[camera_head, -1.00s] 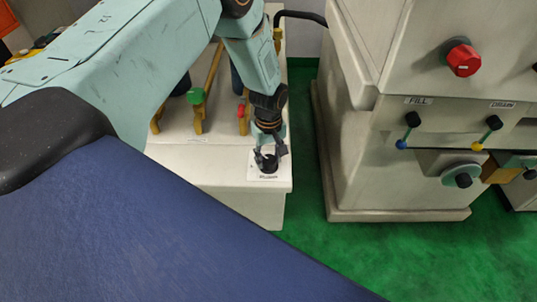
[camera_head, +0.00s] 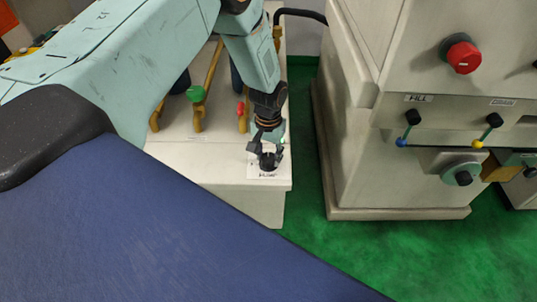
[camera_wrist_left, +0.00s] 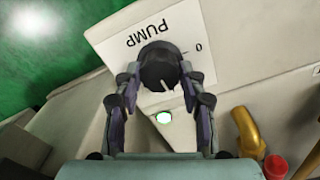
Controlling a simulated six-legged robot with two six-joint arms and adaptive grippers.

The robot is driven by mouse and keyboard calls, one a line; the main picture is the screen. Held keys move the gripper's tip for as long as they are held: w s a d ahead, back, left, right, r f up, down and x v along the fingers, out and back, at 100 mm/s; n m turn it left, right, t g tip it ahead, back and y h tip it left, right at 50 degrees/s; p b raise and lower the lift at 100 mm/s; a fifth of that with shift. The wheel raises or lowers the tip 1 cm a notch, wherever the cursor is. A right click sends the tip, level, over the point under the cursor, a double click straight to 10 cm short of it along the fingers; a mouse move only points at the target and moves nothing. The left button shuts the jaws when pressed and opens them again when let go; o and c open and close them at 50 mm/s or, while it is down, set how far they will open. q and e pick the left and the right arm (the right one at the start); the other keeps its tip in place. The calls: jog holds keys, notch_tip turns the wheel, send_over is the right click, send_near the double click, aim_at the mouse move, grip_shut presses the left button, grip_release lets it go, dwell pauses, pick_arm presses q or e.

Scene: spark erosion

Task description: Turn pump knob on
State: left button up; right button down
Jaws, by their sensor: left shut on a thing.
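The black pump knob (camera_wrist_left: 158,66) stands on a white plate (camera_wrist_left: 180,22) marked "PUMP" and "0", on top of a low cream cabinet (camera_head: 225,178). A white line on the knob points toward the bottom of the left wrist view, away from the "0". My left gripper (camera_head: 267,157) reaches down over the knob from above. In the left wrist view its two fingers (camera_wrist_left: 155,92) are shut on the knob, one on each side. In the head view the fingers partly hide the knob. My right gripper is not in view.
Pipes with a green valve knob (camera_head: 196,94) and a red one (camera_head: 241,109) stand behind my left gripper. To the right, a large cream machine (camera_head: 385,165) carries a red knob (camera_head: 463,56) and levers with blue and yellow tips. Green floor (camera_head: 305,225) lies between.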

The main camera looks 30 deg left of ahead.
aim_at(269, 157)
pick_arm(q)
jog(key=shift+m, duration=0.5)
jog(key=o, duration=1.1)
jog(key=shift+s+r, duration=0.1)
jog(key=shift+o, duration=0.3)
notch_tip(269, 157, up, 12)
jog(key=shift+w, duration=0.2)
